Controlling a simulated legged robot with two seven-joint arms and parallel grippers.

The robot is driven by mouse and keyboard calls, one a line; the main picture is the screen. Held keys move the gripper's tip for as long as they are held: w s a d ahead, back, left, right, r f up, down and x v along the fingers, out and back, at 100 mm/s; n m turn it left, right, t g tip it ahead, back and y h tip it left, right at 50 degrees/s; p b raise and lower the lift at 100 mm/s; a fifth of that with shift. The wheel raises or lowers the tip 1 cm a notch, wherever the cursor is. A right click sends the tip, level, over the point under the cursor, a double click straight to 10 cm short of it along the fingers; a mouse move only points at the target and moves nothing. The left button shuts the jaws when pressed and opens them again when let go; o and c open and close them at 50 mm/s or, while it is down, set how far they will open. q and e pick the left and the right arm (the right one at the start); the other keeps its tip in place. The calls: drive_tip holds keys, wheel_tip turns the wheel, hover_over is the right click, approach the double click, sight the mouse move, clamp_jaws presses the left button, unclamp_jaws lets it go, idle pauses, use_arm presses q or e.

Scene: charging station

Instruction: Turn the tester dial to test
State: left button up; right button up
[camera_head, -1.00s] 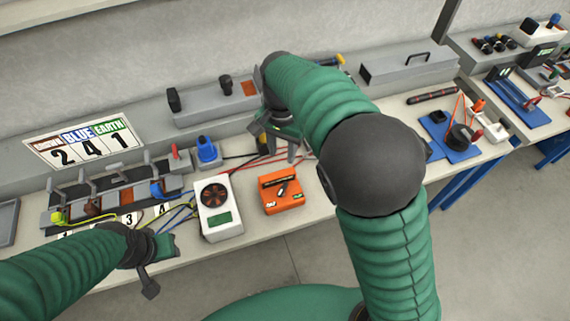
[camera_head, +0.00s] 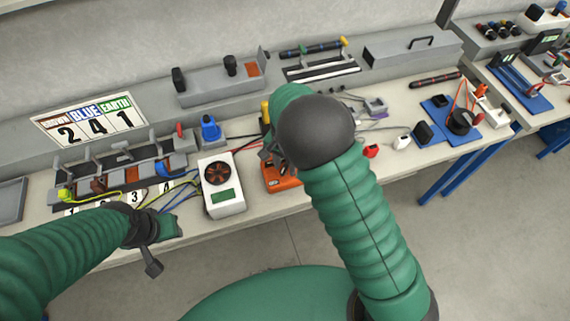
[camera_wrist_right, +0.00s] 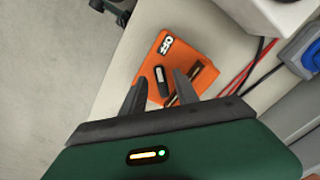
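The orange tester (camera_head: 276,183) lies on the bench, mostly covered by my right arm in the head view. In the right wrist view its orange face (camera_wrist_right: 150,62) shows an OFF label near one corner. A dark dial knob with a pale mark (camera_wrist_right: 161,80) sits on the face. My right gripper (camera_wrist_right: 158,80) is open above the tester, with its two fingers apart on either side of the knob; I cannot tell if they touch it. In the head view my right gripper (camera_head: 268,152) is largely hidden. My left gripper (camera_head: 165,240) is over the bench's front edge, its opening unclear.
A white box with a fan and green display (camera_head: 222,193) stands just left of the tester. A blue connector (camera_head: 210,130) and a clamp row with wires (camera_head: 120,175) are further left. Red and black cables run behind the tester. A blue mat (camera_head: 450,145) lies right.

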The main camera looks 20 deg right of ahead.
drive_tip(key=shift+a, duration=0.2)
drive_tip(key=shift+w+a, duration=0.1)
drive_tip(key=shift+c, duration=2.4)
clamp_jaws()
drive_tip(key=shift+d, duration=0.25)
